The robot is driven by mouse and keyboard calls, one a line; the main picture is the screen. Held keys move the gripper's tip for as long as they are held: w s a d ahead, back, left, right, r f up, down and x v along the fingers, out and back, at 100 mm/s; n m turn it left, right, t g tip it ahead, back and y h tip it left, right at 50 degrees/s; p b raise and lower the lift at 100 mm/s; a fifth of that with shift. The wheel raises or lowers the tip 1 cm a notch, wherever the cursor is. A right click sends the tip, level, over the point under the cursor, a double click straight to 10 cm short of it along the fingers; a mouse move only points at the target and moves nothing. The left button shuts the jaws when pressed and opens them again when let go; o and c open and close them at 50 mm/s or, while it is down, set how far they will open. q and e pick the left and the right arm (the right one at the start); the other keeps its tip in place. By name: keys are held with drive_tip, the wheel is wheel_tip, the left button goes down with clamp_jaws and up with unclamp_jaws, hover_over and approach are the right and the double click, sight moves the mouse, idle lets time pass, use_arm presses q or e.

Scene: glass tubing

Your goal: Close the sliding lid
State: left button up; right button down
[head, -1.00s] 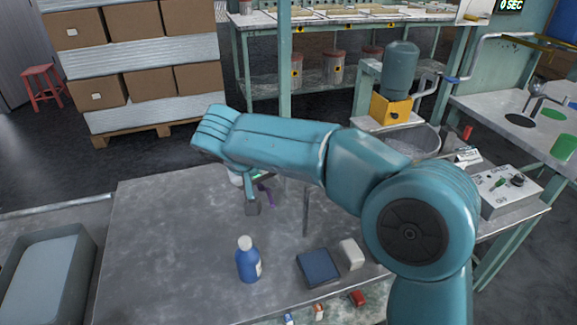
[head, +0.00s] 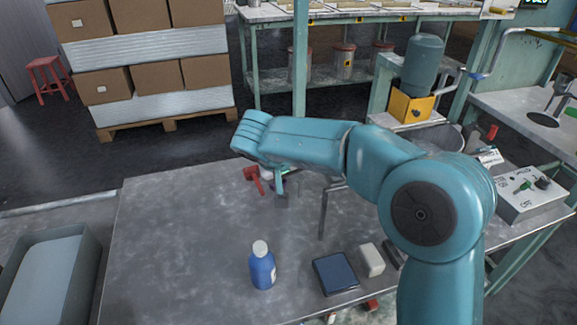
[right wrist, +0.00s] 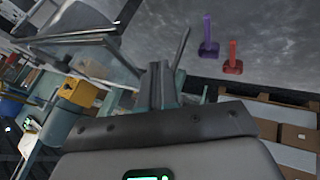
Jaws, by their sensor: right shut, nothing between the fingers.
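I cannot make out a sliding lid for certain in either view. My right gripper (head: 281,190) hangs below the teal forearm over the far part of the metal table (head: 190,225). The right wrist view shows its fingers (right wrist: 160,82) together, with nothing held. A translucent, angular piece (right wrist: 90,38) is beyond the fingers at upper left; I cannot tell what it is. A red handled piece (head: 256,178) is left of the gripper. In the right wrist view the red piece (right wrist: 232,60) and a purple one (right wrist: 208,42) are on the grey tabletop, apart from the fingers.
A blue bottle (head: 262,268), a dark blue square block (head: 335,273) and a pale block (head: 371,260) are at the near side. A thin dark post (head: 323,215) rises right of my gripper. A grey bin (head: 45,285) is at left. The table's left-middle is clear.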

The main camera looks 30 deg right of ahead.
drive_tip(key=d, duration=0.3)
drive_tip(key=d+f, duration=0.1)
drive_tip(key=shift+s+d, duration=0.25)
drive_tip(key=shift+d, duration=0.05)
drive_tip(key=s+d, duration=0.1)
drive_tip(key=d, duration=0.6)
drive_tip(key=s+d+b, duration=0.1)
drive_tip(key=d, duration=0.3)
drive_tip(key=shift+s, duration=0.35)
drive_tip(key=s+d, duration=0.1)
drive_tip(key=d, duration=0.3)
drive_tip(key=s+d+p, duration=0.1)
drive_tip(key=d, duration=0.3)
drive_tip(key=s+d+p, duration=0.1)
drive_tip(key=d, duration=0.3)
drive_tip(key=shift+d, duration=0.5)
